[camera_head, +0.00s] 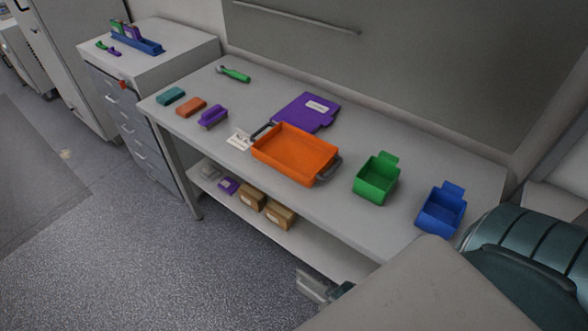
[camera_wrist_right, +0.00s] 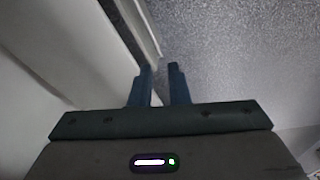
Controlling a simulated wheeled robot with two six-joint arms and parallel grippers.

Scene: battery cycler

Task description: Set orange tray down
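The orange tray (camera_head: 296,153) rests flat on the grey workbench (camera_head: 340,208), near its middle. It is an open, empty box with a dark handle at each end. No gripper touches it in the head view. My right gripper (camera_wrist_right: 160,68) shows in the right wrist view with its two dark fingers a little apart. Nothing is between them, and only the bench edge and floor show beyond. My left gripper is not in either view.
A green bin (camera_head: 376,180) and a blue bin (camera_head: 441,210) stand right of the tray. A purple panel (camera_head: 310,110) lies behind it. Teal, orange and purple blocks, a white card (camera_head: 239,140) and a green-handled tool (camera_head: 234,75) lie left. Cardboard boxes (camera_head: 280,214) sit on the lower shelf.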

